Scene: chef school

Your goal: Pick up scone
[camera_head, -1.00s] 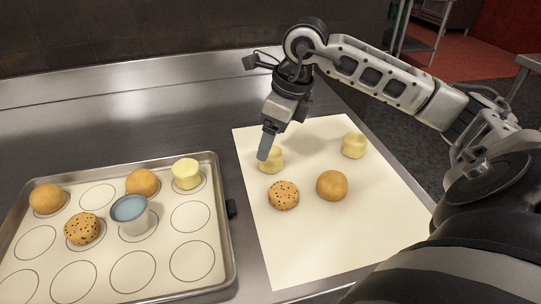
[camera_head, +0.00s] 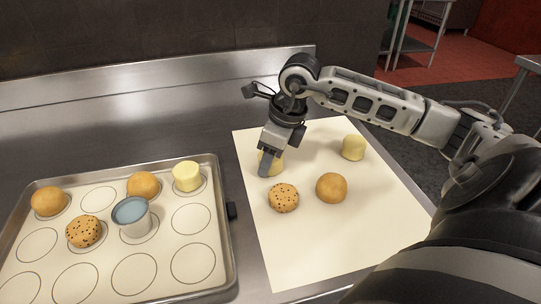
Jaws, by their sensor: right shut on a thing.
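My right gripper (camera_head: 265,164) points down over the upper left of the white sheet (camera_head: 310,250). It is shut on a pale yellow scone (camera_head: 277,166), which it partly hides. The scone is at or very close to the sheet; I cannot tell whether it is lifted. A second pale yellow scone (camera_head: 353,147) sits on the sheet at the upper right. Another like it, a pale yellow piece (camera_head: 187,176), stands on the baking tray (camera_head: 228,262). My left gripper is not in view.
A speckled cookie-like round (camera_head: 283,198) and a plain brown bun (camera_head: 332,187) lie close in front of the gripper. The tray at left holds brown buns (camera_head: 49,201), (camera_head: 143,185), a speckled round (camera_head: 84,231) and a cup (camera_head: 132,216). Several printed circles are empty.

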